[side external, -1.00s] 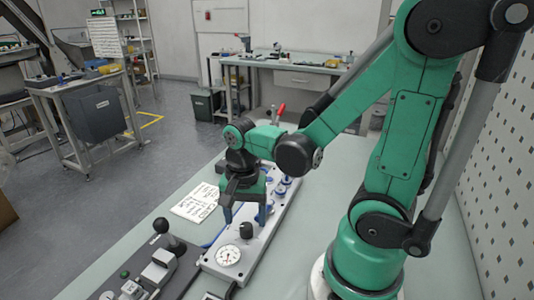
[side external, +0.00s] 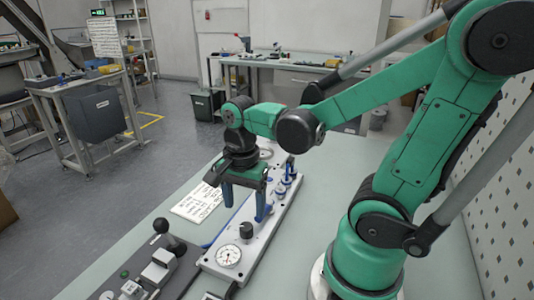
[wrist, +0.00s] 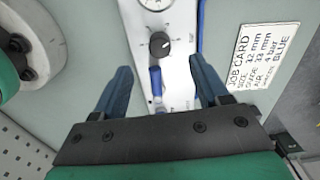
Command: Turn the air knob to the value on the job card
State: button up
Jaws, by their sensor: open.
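The air knob (side external: 246,230) is a black round knob on the pale panel (side external: 212,266), beside a round white gauge (side external: 228,256). In the wrist view the knob (wrist: 159,44) shows a white pointer mark, with the gauge (wrist: 155,3) cut off at the top edge. My gripper (side external: 244,213) is open and empty above the panel, its blue fingers apart and clear of the knob.
Blue-and-white fittings (side external: 286,180) stand on the panel's far part. A dark station with a black ball-topped lever (side external: 161,226) is at the front left. A blue tube runs along the panel's left edge. The bench right of the panel is clear.

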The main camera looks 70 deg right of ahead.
aim_at(246, 227)
jog(key=shift+f+m, duration=0.15)
jog(key=shift+m, duration=0.45)
jog(key=shift+f, duration=2.6)
grip_shut()
